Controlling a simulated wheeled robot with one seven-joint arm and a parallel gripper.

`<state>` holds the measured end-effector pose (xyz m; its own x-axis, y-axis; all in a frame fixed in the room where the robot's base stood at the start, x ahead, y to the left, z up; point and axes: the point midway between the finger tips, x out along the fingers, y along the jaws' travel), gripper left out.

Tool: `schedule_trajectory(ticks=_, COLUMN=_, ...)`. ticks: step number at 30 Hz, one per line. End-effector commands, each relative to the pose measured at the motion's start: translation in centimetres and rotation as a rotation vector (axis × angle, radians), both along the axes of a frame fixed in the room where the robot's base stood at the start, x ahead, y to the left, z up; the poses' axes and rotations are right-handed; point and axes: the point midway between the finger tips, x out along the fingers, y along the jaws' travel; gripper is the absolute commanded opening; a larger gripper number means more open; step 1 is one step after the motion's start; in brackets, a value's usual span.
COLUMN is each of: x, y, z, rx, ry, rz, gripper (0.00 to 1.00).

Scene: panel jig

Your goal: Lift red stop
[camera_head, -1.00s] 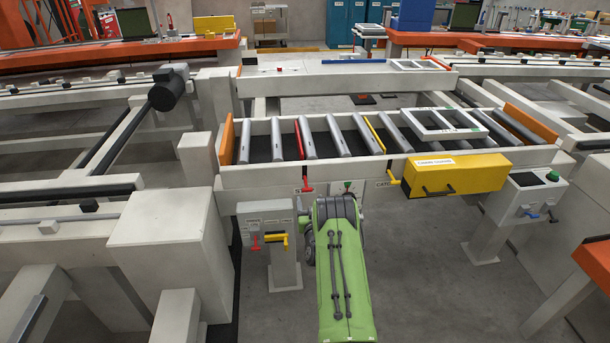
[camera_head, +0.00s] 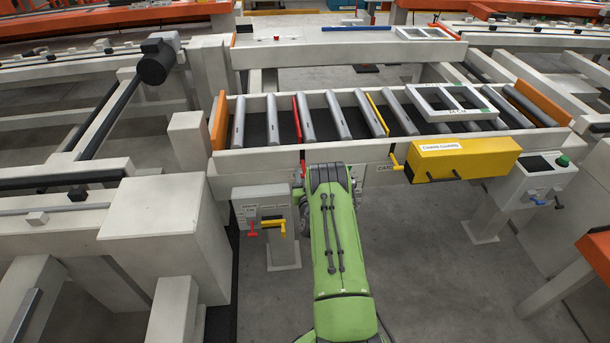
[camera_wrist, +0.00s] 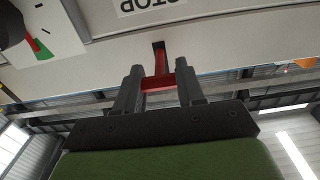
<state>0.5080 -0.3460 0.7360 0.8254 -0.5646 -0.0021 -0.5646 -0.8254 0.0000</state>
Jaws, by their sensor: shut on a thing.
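The red stop shows as a red bar (camera_head: 299,119) among the grey rollers, with a red handle below the front rail. In the wrist view my gripper (camera_wrist: 160,88) has its two dark fingers on either side of the red handle (camera_wrist: 158,84) and is shut on it. The handle's stem runs into a dark slot in the pale rail beside a label reading STOP. In the head view my green arm (camera_head: 335,230) reaches up to the rail and hides the gripper and most of the handle.
A yellow bar (camera_head: 376,115) lies among the rollers, with a yellow handle (camera_head: 397,163) at the rail. A yellow box (camera_head: 463,160) hangs on the rail to the right. A white frame (camera_head: 445,101) rests on the rollers. A grey post with small red and yellow levers stands left of my arm.

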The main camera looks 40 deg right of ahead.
Motion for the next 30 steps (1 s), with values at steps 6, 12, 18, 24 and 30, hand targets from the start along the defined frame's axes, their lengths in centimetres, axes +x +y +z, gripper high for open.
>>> schedule_trajectory(ticks=6, x=0.0, y=0.0, z=0.1, rx=-0.002, ry=-0.002, rz=-0.001, gripper=0.00)
schedule_trajectory(ticks=12, x=0.1, y=0.0, z=1.1, rx=-0.003, ry=-0.003, rz=0.000, gripper=0.00)
schedule_trajectory(ticks=18, x=0.1, y=-0.1, z=4.8, rx=-0.003, ry=-0.005, rz=0.000, gripper=0.00)
schedule_trajectory(ticks=24, x=0.1, y=-0.1, z=5.8, rx=-0.006, ry=-0.007, rz=-0.001, gripper=0.00)
schedule_trajectory(ticks=30, x=0.2, y=-0.1, z=6.1, rx=-0.010, ry=-0.014, rz=-0.001, gripper=0.40)
